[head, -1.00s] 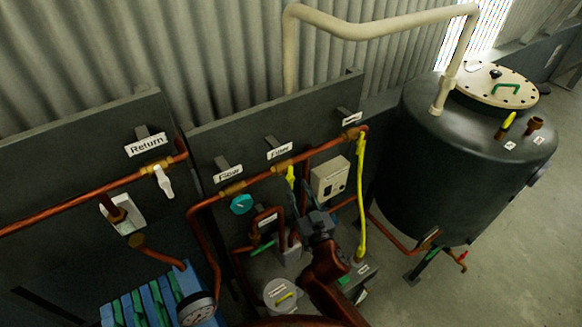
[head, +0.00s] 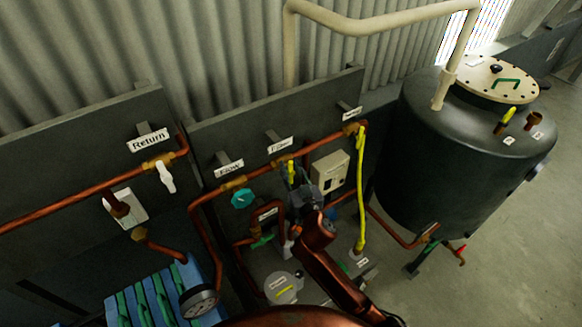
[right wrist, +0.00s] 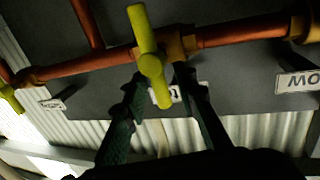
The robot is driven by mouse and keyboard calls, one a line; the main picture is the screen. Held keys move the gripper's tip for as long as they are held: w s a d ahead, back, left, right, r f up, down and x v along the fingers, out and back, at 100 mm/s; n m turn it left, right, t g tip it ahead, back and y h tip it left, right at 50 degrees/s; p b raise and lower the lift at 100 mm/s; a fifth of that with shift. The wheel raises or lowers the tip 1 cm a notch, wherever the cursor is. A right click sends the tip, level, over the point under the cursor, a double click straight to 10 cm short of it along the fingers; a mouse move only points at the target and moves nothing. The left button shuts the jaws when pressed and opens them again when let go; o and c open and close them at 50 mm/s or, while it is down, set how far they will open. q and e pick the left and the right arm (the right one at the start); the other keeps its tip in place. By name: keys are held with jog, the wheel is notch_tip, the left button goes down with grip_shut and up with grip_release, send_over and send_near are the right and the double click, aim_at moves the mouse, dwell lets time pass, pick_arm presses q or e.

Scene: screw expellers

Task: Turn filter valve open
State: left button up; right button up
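The filter valve's yellow handle (head: 291,170) stands on the copper pipe below the Filter sign (head: 280,146). In the right wrist view the handle (right wrist: 147,32) crosses the pipe, and its near end lies between my two fingers. My right gripper (head: 296,182) is at the handle in the head view and partly hides it. In the right wrist view my right gripper (right wrist: 161,78) is open, with a finger on each side of the handle and gaps showing. I cannot tell if either finger touches it. My left gripper is not in view.
A teal valve (head: 242,198) sits left of the handle under the Flow sign (head: 229,169). A big dark tank (head: 450,150) stands at the right.

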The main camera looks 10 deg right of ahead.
grip_shut()
dwell(0.4)
jog(key=n+b, duration=0.2)
jog(key=n+t+b, duration=0.1)
jog(key=n, duration=0.1)
jog(key=shift+s+a+f, duration=0.15)
jog(key=shift+a+f, duration=0.1)
jog(key=shift+a, duration=0.15)
jog(key=n+y+b, duration=0.1)
jog(key=n, duration=0.3)
jog(key=a+f+n+y+b, duration=0.1)
jog(key=n+b, duration=0.1)
jog(key=n, duration=0.1)
jog(key=n+t+y+b, duration=0.1)
jog(key=n+b, duration=0.1)
jog(key=n, duration=0.2)
jog(key=shift+s+a+f+n+y, duration=0.25)
jog(key=shift+s+a+n+y, duration=0.05)
jog(key=shift+s+y, duration=0.1)
jog(key=shift+a+f+n+y+b, duration=0.15)
jog(key=shift+n+y+b, duration=0.15)
jog(key=shift+n, duration=0.6)
jog(key=shift+d+f+n+y+b, duration=0.15)
jog(key=shift+n+y, duration=0.15)
jog(key=shift+n, duration=0.6)
jog(key=shift+a+f+n+y+b, duration=0.15)
jog(key=shift+n+y+b, duration=0.15)
jog(key=shift+n, duration=0.6)
